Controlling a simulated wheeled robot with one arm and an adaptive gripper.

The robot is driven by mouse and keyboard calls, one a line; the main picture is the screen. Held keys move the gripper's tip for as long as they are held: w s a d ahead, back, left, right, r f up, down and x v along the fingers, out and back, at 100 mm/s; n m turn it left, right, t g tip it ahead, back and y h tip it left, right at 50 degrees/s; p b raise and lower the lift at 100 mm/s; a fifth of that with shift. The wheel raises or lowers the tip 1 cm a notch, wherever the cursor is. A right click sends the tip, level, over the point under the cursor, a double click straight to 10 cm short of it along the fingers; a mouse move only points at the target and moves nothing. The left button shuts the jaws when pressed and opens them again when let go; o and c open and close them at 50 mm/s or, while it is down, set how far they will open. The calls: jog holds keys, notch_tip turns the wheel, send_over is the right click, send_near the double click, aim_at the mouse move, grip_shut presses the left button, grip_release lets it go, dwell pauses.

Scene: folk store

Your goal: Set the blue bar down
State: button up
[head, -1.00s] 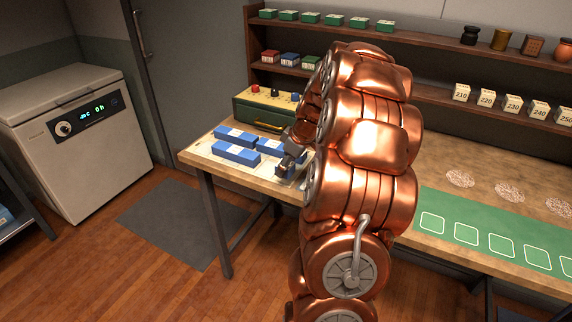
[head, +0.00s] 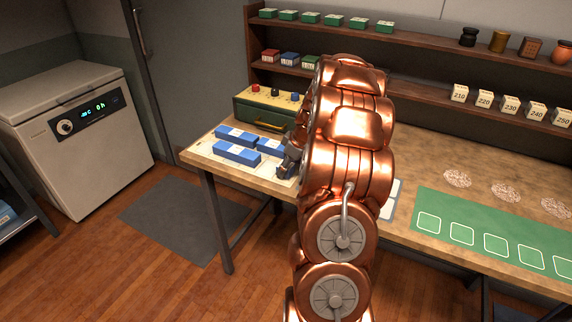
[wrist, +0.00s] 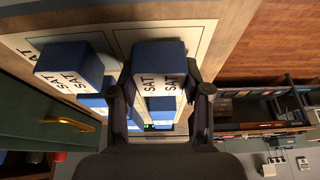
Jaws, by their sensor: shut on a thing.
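The blue bar (wrist: 158,56) with a white "SAT" label is between the fingers of my gripper (wrist: 160,94) in the wrist view. My gripper is shut on it. In the head view my gripper (head: 289,162) is low over the right end of the pale mat (head: 205,150), and my arm hides most of the held bar. I cannot tell whether the bar touches the mat. Other blue bars lie on the mat to the left: a back one (head: 236,135), a front one (head: 237,153) and one beside my gripper (head: 269,146).
A green case (head: 262,113) with coloured knobs stands behind the bars. A shelf (head: 420,94) with small boxes and number cards runs along the back. A green mat (head: 480,222) with white outlined squares lies on the right of the wooden table.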

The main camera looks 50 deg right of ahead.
jog(key=shift+f+b, duration=0.3)
jog(key=o, duration=1.1)
jog(key=shift+r, duration=0.2)
